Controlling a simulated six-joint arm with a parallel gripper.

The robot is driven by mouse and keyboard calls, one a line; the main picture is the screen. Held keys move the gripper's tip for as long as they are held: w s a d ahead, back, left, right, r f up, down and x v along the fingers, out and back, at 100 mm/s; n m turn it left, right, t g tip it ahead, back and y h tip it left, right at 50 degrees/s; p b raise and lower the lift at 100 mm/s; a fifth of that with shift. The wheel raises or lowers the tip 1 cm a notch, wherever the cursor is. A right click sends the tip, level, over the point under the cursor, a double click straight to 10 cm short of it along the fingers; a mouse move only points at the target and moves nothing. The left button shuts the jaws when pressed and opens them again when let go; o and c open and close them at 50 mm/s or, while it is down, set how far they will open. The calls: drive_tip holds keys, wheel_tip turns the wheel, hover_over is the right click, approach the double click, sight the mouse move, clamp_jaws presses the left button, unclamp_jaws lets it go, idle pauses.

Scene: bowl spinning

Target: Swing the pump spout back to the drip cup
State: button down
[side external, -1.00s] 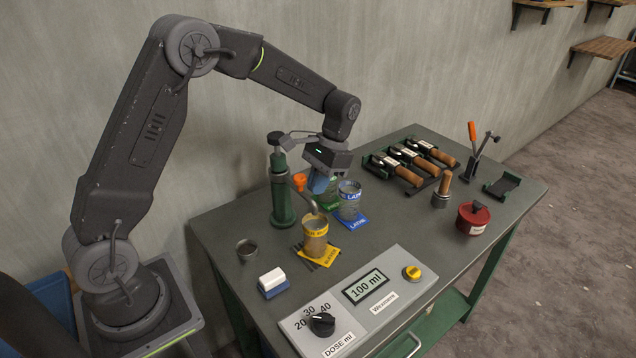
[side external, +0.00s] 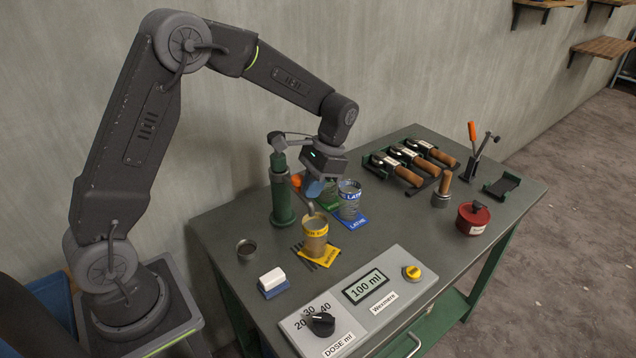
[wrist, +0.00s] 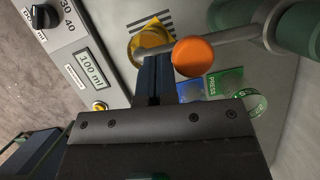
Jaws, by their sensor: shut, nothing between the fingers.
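The green pump (side external: 283,200) stands at the table's back left; its column also shows at the right of the wrist view (wrist: 298,30). Its metal spout (wrist: 228,41) carries an orange knob (wrist: 194,56) and reaches toward the yellow-banded tin (side external: 315,236), its free end at or over that tin. A small metal cup (side external: 247,247), apparently the drip cup, stands left of the pump, away from the spout; it is outside the wrist view. My gripper (side external: 315,190) is shut and empty, its blue fingers (wrist: 153,80) beside the knob. I cannot tell if they touch.
A white block (side external: 272,281) and the dose panel (side external: 362,300) are in front. Wooden-handled tools (side external: 415,165) and a red pot (side external: 473,218) fill the right side.

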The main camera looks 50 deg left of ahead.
drive_tip(key=shift+s+m+y, duration=0.3)
drive_tip(key=shift+s+m, duration=0.5)
drive_tip(key=shift+s, duration=0.1)
drive_tip(key=s+a+m+t+y, duration=0.2)
drive_tip(key=s+a+m, duration=0.4)
drive_tip(key=s+m, duration=0.3)
drive_tip(key=shift+s+m+t+y, duration=0.25)
drive_tip(key=shift+m+t+y, duration=0.05)
drive_tip(key=shift+y, duration=0.1)
drive_tip(key=shift+d, duration=0.1)
drive_tip(key=w+d+r, duration=0.2)
drive_tip(key=d+r, duration=0.5)
drive_tip(key=r, duration=0.2)
drive_tip(key=shift+w+r, duration=0.15)
drive_tip(key=shift+w, duration=0.25)
